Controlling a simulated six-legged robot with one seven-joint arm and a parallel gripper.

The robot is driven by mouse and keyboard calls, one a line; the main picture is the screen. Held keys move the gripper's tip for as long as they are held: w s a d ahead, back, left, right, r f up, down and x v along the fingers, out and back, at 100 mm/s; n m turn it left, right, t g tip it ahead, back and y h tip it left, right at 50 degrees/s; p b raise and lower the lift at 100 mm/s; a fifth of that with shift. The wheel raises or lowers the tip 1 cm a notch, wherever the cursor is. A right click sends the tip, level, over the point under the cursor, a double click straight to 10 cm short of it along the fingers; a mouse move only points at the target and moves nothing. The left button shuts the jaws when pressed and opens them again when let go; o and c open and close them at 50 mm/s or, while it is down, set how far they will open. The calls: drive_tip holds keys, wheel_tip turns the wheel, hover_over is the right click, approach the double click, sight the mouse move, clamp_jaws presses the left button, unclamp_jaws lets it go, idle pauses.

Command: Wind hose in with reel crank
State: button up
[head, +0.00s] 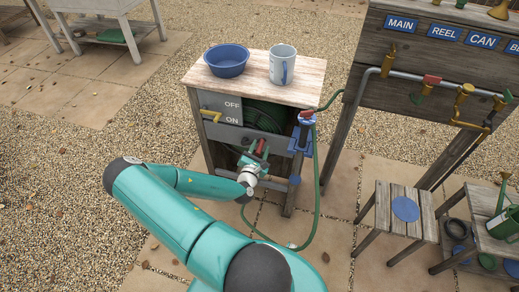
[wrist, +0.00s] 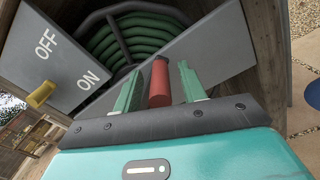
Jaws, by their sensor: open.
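The hose reel stands inside a wooden cabinet (head: 296,188), with green hose (head: 262,115) coiled on it; the coils also show in the wrist view (wrist: 135,42). The red crank handle (head: 262,147) sticks out at the cabinet front. In the wrist view the red handle (wrist: 160,84) stands between the two green fingers of my gripper (wrist: 160,78). My gripper is open, with a finger on each side of the handle; contact is not clear. A length of green hose (head: 318,180) hangs right of the cabinet and curves down to the paving.
A blue bowl (head: 227,60) and a grey mug (head: 283,64) stand on the cabinet top. A yellow lever (head: 207,114) sits beside the OFF/ON panel. A blue bracket (head: 301,138) is on the cabinet's right corner. A pipe with taps (head: 425,86) and a slatted stool (head: 381,212) are right.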

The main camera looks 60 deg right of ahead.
drive_tip(key=shift+c, duration=0.4)
clamp_jaws()
drive_tip(key=shift+w+r, duration=0.1)
drive_tip(key=shift+w, duration=0.05)
drive_tip(key=w+a+r+n, duration=0.1)
drive_tip(key=w+r+n, duration=0.3)
drive_tip(key=w+n, duration=0.2)
drive_tip(key=shift+w+a+r, duration=0.2)
drive_tip(key=shift+w, duration=0.65)
